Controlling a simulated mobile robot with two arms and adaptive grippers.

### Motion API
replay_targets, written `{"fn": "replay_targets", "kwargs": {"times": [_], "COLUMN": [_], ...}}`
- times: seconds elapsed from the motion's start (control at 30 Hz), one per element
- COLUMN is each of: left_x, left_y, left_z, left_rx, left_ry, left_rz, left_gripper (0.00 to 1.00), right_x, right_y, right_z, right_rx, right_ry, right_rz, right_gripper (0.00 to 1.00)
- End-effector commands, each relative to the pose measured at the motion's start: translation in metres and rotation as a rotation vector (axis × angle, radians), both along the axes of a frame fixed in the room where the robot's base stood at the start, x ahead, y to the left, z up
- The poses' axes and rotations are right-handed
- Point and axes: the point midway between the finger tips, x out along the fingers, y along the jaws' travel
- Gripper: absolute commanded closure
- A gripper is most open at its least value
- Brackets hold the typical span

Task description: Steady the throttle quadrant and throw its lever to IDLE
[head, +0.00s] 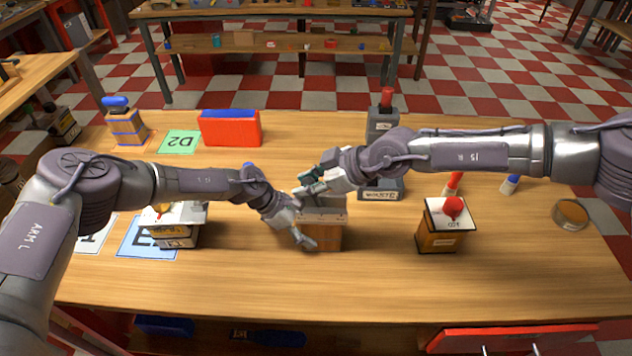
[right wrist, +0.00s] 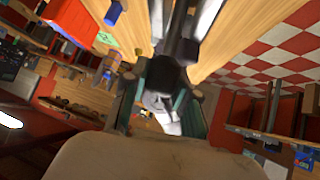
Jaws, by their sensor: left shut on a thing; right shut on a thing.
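The throttle quadrant (head: 326,236) is a wooden-fronted box with a grey top at the middle of the table. My left gripper (head: 299,222) is shut on its left side, one finger low against the front. My right gripper (head: 311,182), with green finger pads, is just above the box's top and shut on what seems to be the lever. The lever is mostly hidden by the fingers, and its setting cannot be read. In the right wrist view, a blurred grey piece shows between the fingers of the right gripper (right wrist: 160,108).
A box with a red knob (head: 452,208) stands to the right, a white-topped box (head: 175,232) to the left. A red-handled grey unit (head: 381,122) is behind. A red bin (head: 229,130) is at back left. The front of the table is clear.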

Motion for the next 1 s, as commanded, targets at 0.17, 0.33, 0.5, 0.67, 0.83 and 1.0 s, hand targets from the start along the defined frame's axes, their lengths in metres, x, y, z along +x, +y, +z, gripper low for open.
{"fn": "replay_targets", "kwargs": {"times": [0.17, 0.33, 0.5, 0.67, 0.83, 1.0], "left_x": [-0.003, -0.0031, -0.003, -0.003, -0.0029, -0.003], "left_y": [0.0075, 0.0076, 0.0078, 0.008, 0.0081, 0.0081], "left_z": [-0.0137, -0.0137, -0.0138, -0.0138, -0.0137, -0.0137], "left_rx": [0.018, 0.018, 0.018, 0.018, 0.018, 0.019], "left_ry": [0.009, 0.009, 0.009, 0.009, 0.009, 0.005], "left_rz": [0.013, 0.013, 0.013, 0.013, 0.012, 0.008], "left_gripper": [0.66, 0.66, 0.66, 0.66, 0.66, 0.66], "right_x": [-0.0083, -0.0078, -0.0076, -0.0075, -0.0074, -0.0063], "right_y": [0.0118, 0.0137, 0.014, 0.014, 0.0141, 0.0135], "right_z": [-0.0056, -0.0071, -0.0075, -0.0074, -0.0072, -0.0069], "right_rx": [-0.075, -0.109, -0.12, -0.12, -0.118, -0.117], "right_ry": [0.006, 0.006, 0.004, 0.004, 0.005, 0.003], "right_rz": [0.015, 0.008, 0.006, 0.006, 0.005, 0.004], "right_gripper": [1.0, 1.0, 1.0, 1.0, 0.67, 0.45]}}
